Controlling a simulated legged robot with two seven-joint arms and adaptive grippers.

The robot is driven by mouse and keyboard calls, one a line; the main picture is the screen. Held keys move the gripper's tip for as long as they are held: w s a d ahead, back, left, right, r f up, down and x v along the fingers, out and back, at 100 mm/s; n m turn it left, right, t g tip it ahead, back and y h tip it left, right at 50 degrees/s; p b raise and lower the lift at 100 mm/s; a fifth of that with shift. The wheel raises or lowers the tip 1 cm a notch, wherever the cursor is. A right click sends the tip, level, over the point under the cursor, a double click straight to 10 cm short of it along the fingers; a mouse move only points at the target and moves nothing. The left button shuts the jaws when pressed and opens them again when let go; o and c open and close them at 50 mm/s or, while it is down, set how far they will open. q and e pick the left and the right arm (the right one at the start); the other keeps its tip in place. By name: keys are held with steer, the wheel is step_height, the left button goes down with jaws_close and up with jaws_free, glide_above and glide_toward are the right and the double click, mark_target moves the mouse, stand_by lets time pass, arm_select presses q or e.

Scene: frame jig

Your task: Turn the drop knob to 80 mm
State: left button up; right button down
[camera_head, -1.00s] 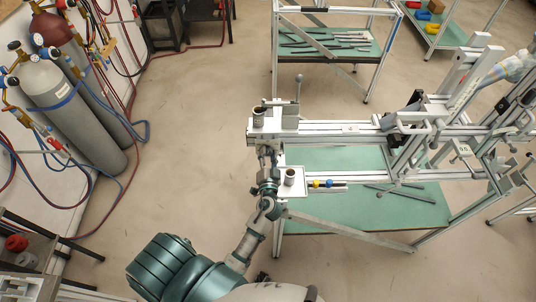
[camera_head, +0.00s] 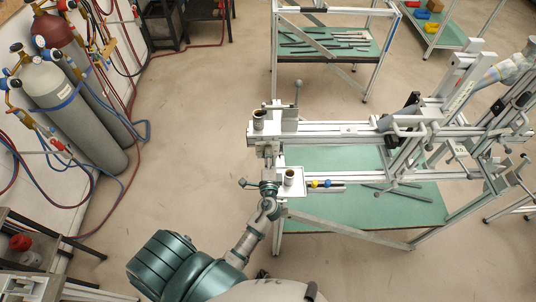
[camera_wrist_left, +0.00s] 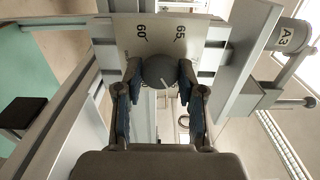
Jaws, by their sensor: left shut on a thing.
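The drop knob (camera_wrist_left: 160,71) is a dark round knob with a thin white line, seen in the left wrist view. It sits in front of a pale scale plate (camera_wrist_left: 186,24) marked 60 and 65; 80 is not visible. The white line lies on the lower part of the knob in that view, slanting slightly right. My left gripper (camera_wrist_left: 161,85) has its two fingers closed around the knob's sides. In the head view my left gripper (camera_head: 267,156) is at the left end of the frame jig (camera_head: 345,128), where the knob itself is too small to make out.
A white tray (camera_head: 291,190) with a cup (camera_head: 290,176) stands right beside my left wrist. A green shelf (camera_head: 340,215) lies below the rails. Gas cylinders (camera_head: 55,92) stand at the left. The floor between is clear.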

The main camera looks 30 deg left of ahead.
arm_select(q)
steer(key=shift+s+f+m+p, duration=0.15)
steer(key=shift+m+p, duration=0.8)
steer(key=shift+m, duration=1)
steer(key=shift+w+f+m+p, duration=0.15)
steer(key=shift+m+p, duration=0.85)
steer(key=shift+m, duration=1)
steer(key=shift+s+f+m+p, duration=0.15)
steer(key=shift+m+p, duration=0.8)
steer(key=shift+m, duration=1)
steer(key=shift+d+f, duration=0.1)
steer(key=o, duration=1.1)
steer(key=shift+r, duration=0.2)
steer(key=v, duration=1.2)
